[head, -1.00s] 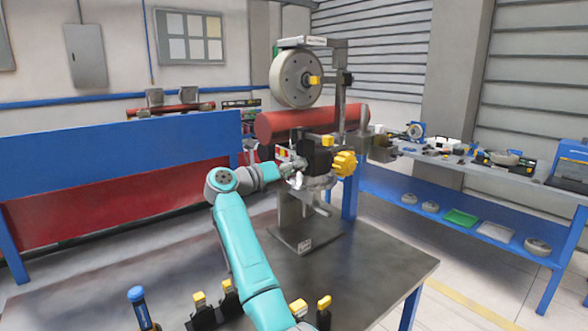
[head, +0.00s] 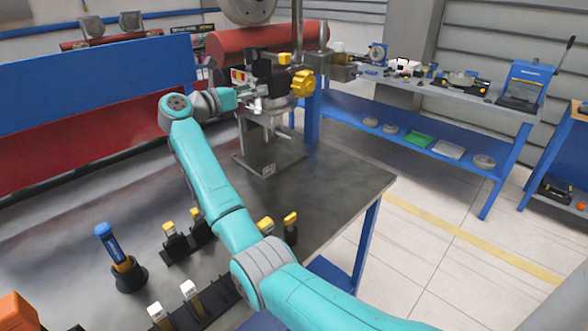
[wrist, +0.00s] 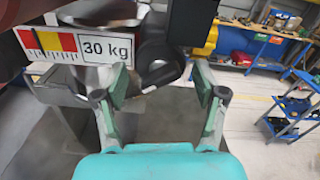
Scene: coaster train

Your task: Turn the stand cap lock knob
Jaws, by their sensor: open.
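The stand (head: 267,150) rises from the bench and bears a red cylinder (head: 262,38). A yellow lobed knob (head: 303,83) sits on the right of its dark head block (head: 270,72); part of the yellow shows in the wrist view (wrist: 205,40). My gripper (wrist: 160,95) is open and empty, at the front left of the stand's head. Beyond and between its fingers is a dark rounded part with a lever (wrist: 157,66). Contact cannot be told. Which part is the cap lock knob is not clearly marked.
Tool holders with yellow-topped pieces (head: 178,240) and a blue-handled tool (head: 112,250) stand on the near bench. A blue-legged shelf bench (head: 430,110) is at the right, with open floor before it.

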